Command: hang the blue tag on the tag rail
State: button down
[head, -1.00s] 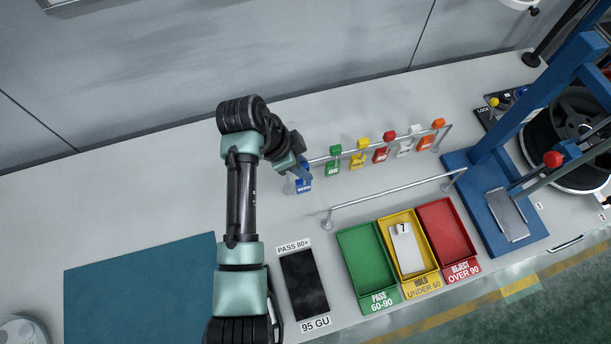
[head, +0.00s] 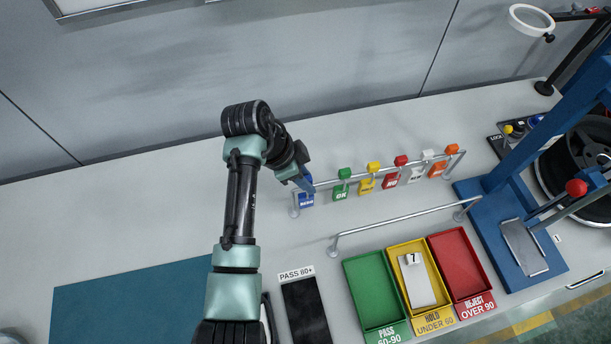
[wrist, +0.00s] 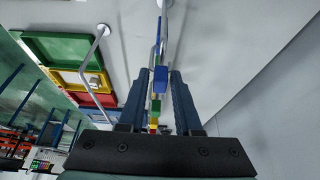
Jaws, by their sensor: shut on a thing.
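The blue tag (head: 307,200) is at the left end of the back rail (head: 330,183), which carries a row of coloured tags. My gripper (head: 304,182) reaches it from above left and is shut on its upper part. In the wrist view a blue block of the tag (wrist: 160,78) shows between the two fingers. I cannot tell whether the tag still bears on the rail. A second, bare metal rail (head: 400,226) stands in front, with no tags on it.
Green (head: 342,190), yellow (head: 367,184), red (head: 391,178), white and orange tags hang to the right. Green, yellow (head: 436,307) and red trays stand in front; the yellow one holds a white card marked 7. A blue press (head: 500,200) is at right. A teal mat (head: 130,305) lies at left.

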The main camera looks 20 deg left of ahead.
jog(key=c, duration=0.5)
grip_release()
jog(key=v, duration=1.3)
jog(key=shift+s+a, duration=0.1)
